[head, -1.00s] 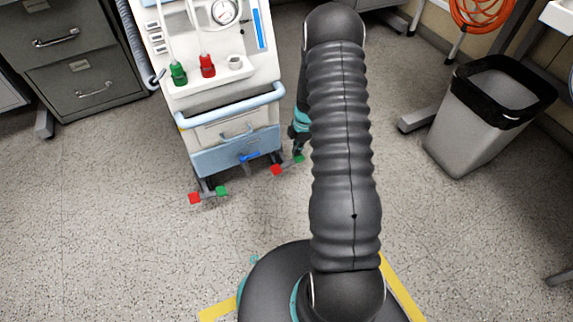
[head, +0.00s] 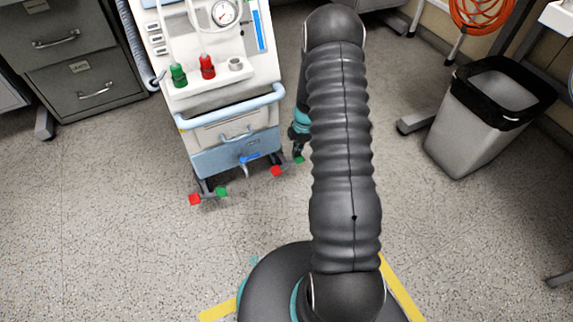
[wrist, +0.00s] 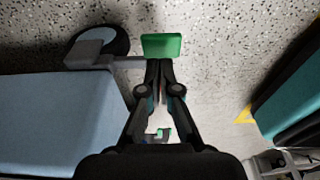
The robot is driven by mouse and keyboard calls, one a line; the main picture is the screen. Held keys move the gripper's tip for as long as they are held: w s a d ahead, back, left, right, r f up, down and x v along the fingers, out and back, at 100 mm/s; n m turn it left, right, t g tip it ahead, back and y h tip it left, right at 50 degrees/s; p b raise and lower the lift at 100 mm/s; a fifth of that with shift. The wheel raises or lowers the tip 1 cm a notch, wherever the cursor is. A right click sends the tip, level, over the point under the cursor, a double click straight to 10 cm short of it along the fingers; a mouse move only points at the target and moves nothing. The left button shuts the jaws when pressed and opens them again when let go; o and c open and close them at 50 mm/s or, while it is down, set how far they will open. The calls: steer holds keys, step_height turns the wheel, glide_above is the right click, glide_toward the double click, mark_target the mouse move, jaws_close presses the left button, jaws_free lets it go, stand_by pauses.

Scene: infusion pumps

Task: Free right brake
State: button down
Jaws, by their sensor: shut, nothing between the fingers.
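The pump cart (head: 225,110) stands left of my arm. At its right front foot are a red brake pedal (head: 276,170) and a green brake pedal (head: 298,160). The left front foot has a red pedal (head: 195,199) and a green pedal (head: 221,192). My gripper (head: 298,152) is shut and empty, pointing down just above the right green pedal. In the wrist view, its fingertips (wrist: 160,64) are together at the near edge of the green pedal (wrist: 162,47); I cannot tell whether they touch.
A blue lever (head: 249,158) sits low on the cart's front. A caster wheel (wrist: 100,42) shows beside the pedal. A grey bin (head: 480,130) stands right and grey drawers (head: 80,70) stand left. The floor in front of the cart is clear.

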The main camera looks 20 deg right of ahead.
steer(key=shift+f+b, duration=1.3)
steer(key=shift+f, duration=0.1)
stand_by(1.0)
steer(key=shift+r+p, duration=1.2)
steer(key=shift+r, duration=2.35)
